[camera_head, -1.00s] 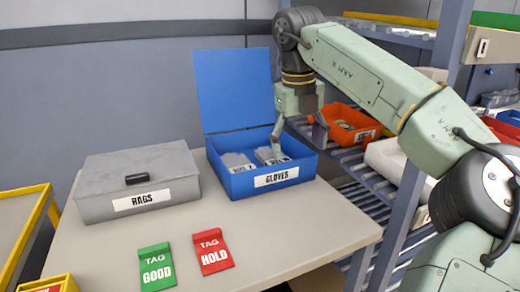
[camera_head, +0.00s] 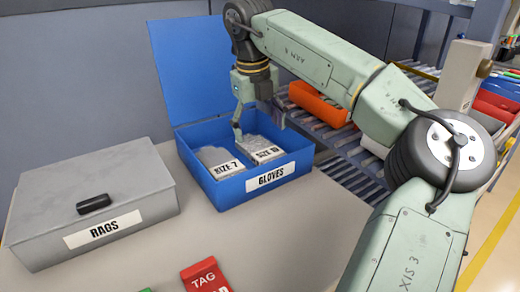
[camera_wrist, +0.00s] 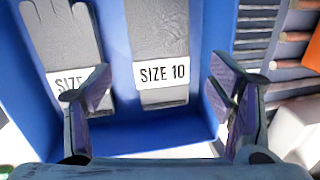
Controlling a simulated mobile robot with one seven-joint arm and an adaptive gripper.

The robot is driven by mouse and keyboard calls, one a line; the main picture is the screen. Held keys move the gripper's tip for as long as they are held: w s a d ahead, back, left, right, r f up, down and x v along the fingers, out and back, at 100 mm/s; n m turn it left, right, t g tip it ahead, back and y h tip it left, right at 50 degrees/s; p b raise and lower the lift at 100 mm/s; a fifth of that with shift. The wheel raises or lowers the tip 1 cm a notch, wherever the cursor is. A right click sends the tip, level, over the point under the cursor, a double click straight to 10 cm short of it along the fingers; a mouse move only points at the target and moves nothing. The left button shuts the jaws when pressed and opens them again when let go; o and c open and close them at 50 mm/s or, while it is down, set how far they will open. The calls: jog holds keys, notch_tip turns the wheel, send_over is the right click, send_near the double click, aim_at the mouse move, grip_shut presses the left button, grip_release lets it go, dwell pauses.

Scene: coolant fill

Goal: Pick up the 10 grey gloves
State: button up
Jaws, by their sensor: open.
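Grey gloves labelled SIZE 10 (camera_head: 263,148) lie flat in the right half of the open blue GLOVES box (camera_head: 236,190). Beside them on the left lie grey gloves labelled SIZE 7 (camera_head: 218,157). My gripper (camera_head: 257,120) is open and empty above the SIZE 10 gloves, pointing down into the box. In the wrist view, the SIZE 10 gloves (camera_wrist: 158,35) run between my gripper's spread fingers (camera_wrist: 150,95). The left finger covers part of the label on the other gloves (camera_wrist: 62,35). No contact with the gloves shows.
The blue lid (camera_head: 190,70) stands open behind the box. A closed grey RAGS box (camera_head: 90,200) sits to the left. A red tag (camera_head: 206,276) lies in front. An orange bin (camera_head: 318,104) is on the rack at right. The table right of the box is bare.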

aim_at(260, 147)
jog(key=shift+w+d+f+p, duration=0.1)
jog(key=shift+w+f+p, duration=0.1)
jog(key=shift+f, duration=0.75)
jog(key=shift+w+f+p, duration=0.2)
jog(key=shift+f+p, duration=0.05)
jog(key=shift+f, duration=0.7)
jog(key=shift+w+d+f+p, duration=0.1)
jog(key=shift+w+f+p, duration=0.1)
jog(key=shift+f, duration=0.75)
jog(key=shift+a, duration=0.1)
jog(key=c, duration=1)
